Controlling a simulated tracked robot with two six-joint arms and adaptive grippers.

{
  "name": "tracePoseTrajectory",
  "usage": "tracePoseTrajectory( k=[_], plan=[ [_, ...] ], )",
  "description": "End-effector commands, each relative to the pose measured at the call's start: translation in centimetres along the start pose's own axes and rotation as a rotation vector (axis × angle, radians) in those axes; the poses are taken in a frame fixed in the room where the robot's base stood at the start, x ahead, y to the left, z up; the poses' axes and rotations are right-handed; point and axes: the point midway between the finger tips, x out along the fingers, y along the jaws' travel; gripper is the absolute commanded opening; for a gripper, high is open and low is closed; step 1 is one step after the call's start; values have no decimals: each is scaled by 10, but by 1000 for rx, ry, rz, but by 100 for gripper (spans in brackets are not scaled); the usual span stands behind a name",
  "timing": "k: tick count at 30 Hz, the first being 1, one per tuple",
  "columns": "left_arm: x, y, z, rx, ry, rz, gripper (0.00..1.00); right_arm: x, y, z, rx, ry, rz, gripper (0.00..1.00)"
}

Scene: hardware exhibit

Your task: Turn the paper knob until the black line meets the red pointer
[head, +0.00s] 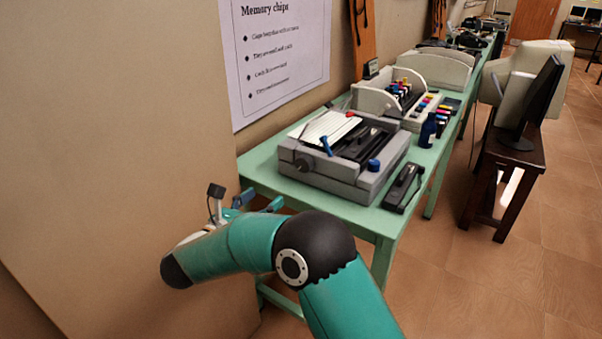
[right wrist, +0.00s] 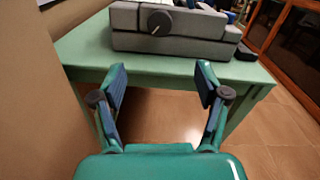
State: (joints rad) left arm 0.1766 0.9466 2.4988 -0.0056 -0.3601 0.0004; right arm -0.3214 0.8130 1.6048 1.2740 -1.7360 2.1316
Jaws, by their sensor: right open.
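The paper knob (head: 304,164) is a dark round knob on the near end of a grey printer (head: 345,184). In the right wrist view the knob (right wrist: 159,23) sits at the top middle, on the end face of the printer (right wrist: 200,46), with a thin pale mark beside it. I cannot make out a black line or a red pointer by it. My right gripper (head: 260,202) is short of the table's near end, apart from the knob. In its wrist view the gripper (right wrist: 162,80) is open and empty, with the knob beyond its fingers. My left gripper is not in view.
The printer stands on a green table (head: 262,165) whose near edge (right wrist: 150,77) lies beyond my right fingers. A beige panel (head: 110,120) stands close at left.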

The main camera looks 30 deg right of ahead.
Motion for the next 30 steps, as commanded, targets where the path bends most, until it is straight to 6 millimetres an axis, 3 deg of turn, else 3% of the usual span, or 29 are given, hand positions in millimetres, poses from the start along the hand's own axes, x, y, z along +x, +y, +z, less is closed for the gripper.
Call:
tracePoseTrajectory(
  k=[5, 21, 30],
  plan=[
    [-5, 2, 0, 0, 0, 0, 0, 26, -2, 1, -3, 1, -4, 74],
    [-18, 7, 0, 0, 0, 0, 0, 136, -1, 1, -5, 0, -1, 74],
    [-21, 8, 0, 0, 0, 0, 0, 162, 1, 0, -5, 0, 3, 74]
  ],
)
